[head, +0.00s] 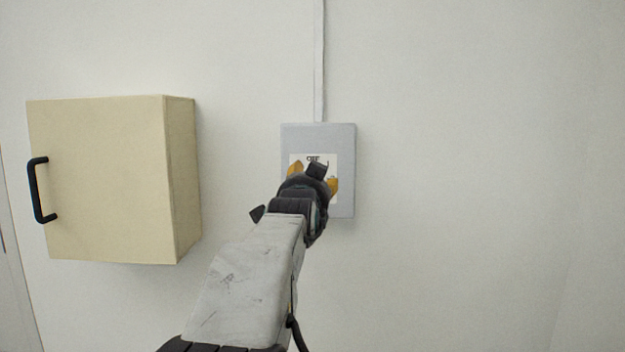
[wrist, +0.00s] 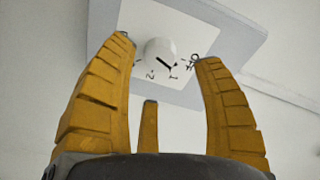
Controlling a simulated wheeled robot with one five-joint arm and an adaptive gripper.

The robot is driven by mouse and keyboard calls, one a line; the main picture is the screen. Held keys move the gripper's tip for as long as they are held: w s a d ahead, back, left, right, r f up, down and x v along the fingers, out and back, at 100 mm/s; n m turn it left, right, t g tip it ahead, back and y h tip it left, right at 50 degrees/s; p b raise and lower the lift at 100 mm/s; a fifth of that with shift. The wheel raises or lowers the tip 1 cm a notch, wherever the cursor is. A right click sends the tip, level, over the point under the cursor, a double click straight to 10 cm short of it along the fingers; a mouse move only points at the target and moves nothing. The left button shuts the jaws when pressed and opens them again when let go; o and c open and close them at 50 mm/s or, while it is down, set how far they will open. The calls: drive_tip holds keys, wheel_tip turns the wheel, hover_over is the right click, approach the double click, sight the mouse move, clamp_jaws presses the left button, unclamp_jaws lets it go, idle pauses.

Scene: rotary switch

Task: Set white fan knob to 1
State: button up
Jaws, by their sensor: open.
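The white fan knob (wrist: 158,50) is round, with a dark pointer line, and sits on a white label plate. In the wrist view the pointer slants down to the right, roughly between the OFF and 1 marks; I cannot tell its exact setting. My gripper (wrist: 163,50) is open, its two orange fingers either side of the knob in the picture, with no clear contact. In the head view my gripper (head: 314,178) is in front of the grey switch box (head: 318,136) and hides the knob.
A beige cabinet (head: 95,180) with a black handle (head: 37,190) hangs on the wall to the left. A pale conduit (head: 319,60) runs up from the switch box. The wall to the right is clear.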

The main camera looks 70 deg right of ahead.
drive_tip(key=shift+p+x, duration=0.4)
drive_tip(key=shift+x, duration=1.8)
drive_tip(key=shift+a, duration=0.1)
drive_tip(key=c, duration=1.2)
drive_tip(key=shift+b, duration=0.35)
